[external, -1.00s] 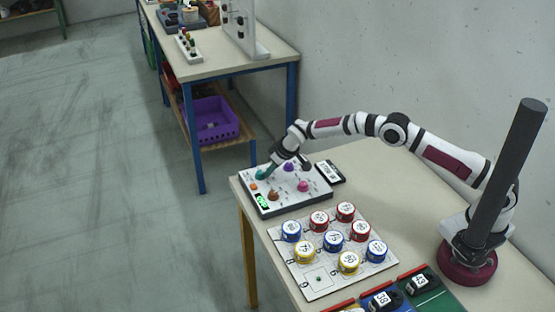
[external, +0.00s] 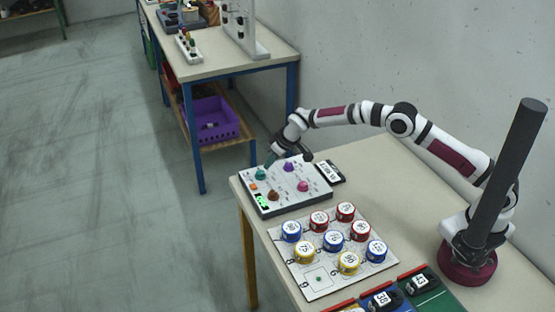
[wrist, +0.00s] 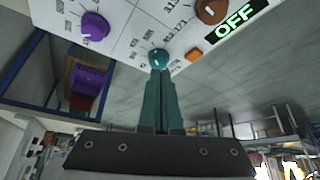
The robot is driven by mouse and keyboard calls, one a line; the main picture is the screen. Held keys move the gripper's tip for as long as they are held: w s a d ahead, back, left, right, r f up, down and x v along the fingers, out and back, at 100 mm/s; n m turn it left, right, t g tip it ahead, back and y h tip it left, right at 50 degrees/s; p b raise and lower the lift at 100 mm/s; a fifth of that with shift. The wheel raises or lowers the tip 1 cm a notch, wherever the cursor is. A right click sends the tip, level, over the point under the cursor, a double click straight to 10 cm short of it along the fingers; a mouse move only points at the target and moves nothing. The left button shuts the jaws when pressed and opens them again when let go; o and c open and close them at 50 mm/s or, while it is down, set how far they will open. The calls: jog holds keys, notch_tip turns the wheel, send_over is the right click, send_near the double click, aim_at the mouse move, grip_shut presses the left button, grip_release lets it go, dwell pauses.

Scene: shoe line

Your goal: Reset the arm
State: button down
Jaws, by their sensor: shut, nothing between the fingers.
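My gripper (external: 268,161) is above the far left part of a white control panel (external: 322,196) on the near table. Its teal fingers are together and empty in the wrist view (wrist: 160,100). The fingertips point at a teal knob (external: 261,174), which also shows in the wrist view (wrist: 158,57). The external view shows a small gap above the knob. The panel also has a purple knob (external: 288,167), a pink knob (external: 303,186), a brown knob (external: 273,195) and an orange part (external: 253,186). A green label (wrist: 236,22) reads OFF.
A white board (external: 330,284) with several red, blue and yellow round pieces lies in front of the panel. A second table (external: 215,62) stands behind.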

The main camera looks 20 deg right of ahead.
jog(key=shift+r, duration=0.7)
jog(key=s+d+r+m+g+h, duration=0.1)
jog(key=s+d+r+m, duration=0.1)
jog(key=s+d+r, duration=0.45)
jog(key=s+d+r+m+g, duration=0.1)
jog(key=d+r+m, duration=0.15)
jog(key=d, duration=0.65)
jog(key=s+d+r+m+h, duration=0.1)
jog(key=s+d+r, duration=0.35)
jog(key=d, duration=0.35)
jog(key=s+d+m+g, duration=0.1)
jog(key=s+d+m, duration=0.2)
jog(key=s, duration=1.1)
jog(key=s+d+f+m+g+y, duration=0.1)
jog(key=s+d+m+g, duration=0.1)
jog(key=s+d, duration=0.6)
jog(key=s+m, duration=0.1)
jog(key=s, duration=0.5)
jog(key=shift+d+f, duration=0.25)
jog(key=shift+d, duration=0.05)
